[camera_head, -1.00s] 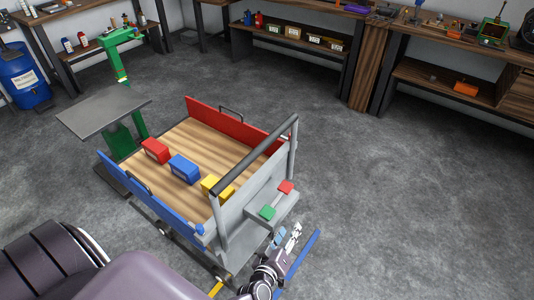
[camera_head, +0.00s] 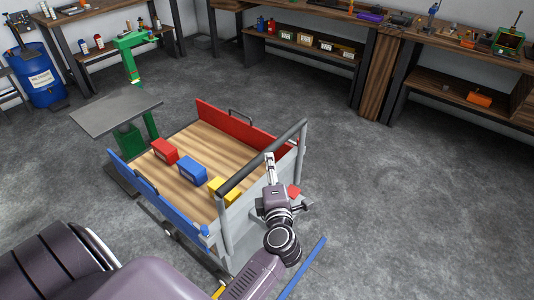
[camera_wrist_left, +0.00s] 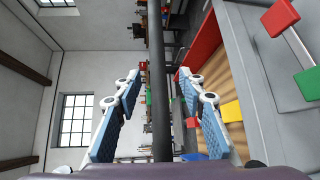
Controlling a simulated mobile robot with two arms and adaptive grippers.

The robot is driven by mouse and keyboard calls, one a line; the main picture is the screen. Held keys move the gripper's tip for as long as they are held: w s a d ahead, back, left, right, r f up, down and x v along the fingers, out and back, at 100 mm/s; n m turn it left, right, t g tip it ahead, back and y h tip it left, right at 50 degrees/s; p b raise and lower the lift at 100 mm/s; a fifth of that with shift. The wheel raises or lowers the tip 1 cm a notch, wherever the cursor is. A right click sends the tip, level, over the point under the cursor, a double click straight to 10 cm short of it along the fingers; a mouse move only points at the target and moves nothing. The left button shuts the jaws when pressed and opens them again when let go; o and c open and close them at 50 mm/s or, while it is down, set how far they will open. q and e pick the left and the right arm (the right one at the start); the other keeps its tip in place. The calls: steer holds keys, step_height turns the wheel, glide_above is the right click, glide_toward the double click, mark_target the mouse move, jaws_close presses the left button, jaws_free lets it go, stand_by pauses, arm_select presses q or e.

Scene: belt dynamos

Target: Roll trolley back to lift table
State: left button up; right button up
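The trolley (camera_head: 250,204) has a wooden deck, a red side, a blue side and grey end posts carrying a dark handle bar (camera_head: 240,171). It stands beside the lift table (camera_head: 112,110), a grey plate on a green base. Red (camera_head: 165,151), blue (camera_head: 192,169) and yellow (camera_head: 222,188) boxes sit on the deck. My left gripper (camera_head: 270,160) is at the handle bar. In the left wrist view its fingers (camera_wrist_left: 165,105) are spread, with the bar (camera_wrist_left: 158,80) running between them in the picture. I cannot tell whether they touch it. My right gripper is out of view.
Workbenches (camera_head: 305,45) line the back wall, and a blue barrel (camera_head: 40,76) stands far left. The grey floor (camera_head: 410,190) to the right is clear.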

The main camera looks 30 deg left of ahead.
mark_target(267, 152)
arm_select(q)
steer(key=shift+n, duration=0.3)
steer(key=p+x, duration=0.1)
steer(key=x, duration=0.6)
steer(key=shift+w+a, duration=0.15)
steer(key=shift+a, duration=0.3)
jaws_close()
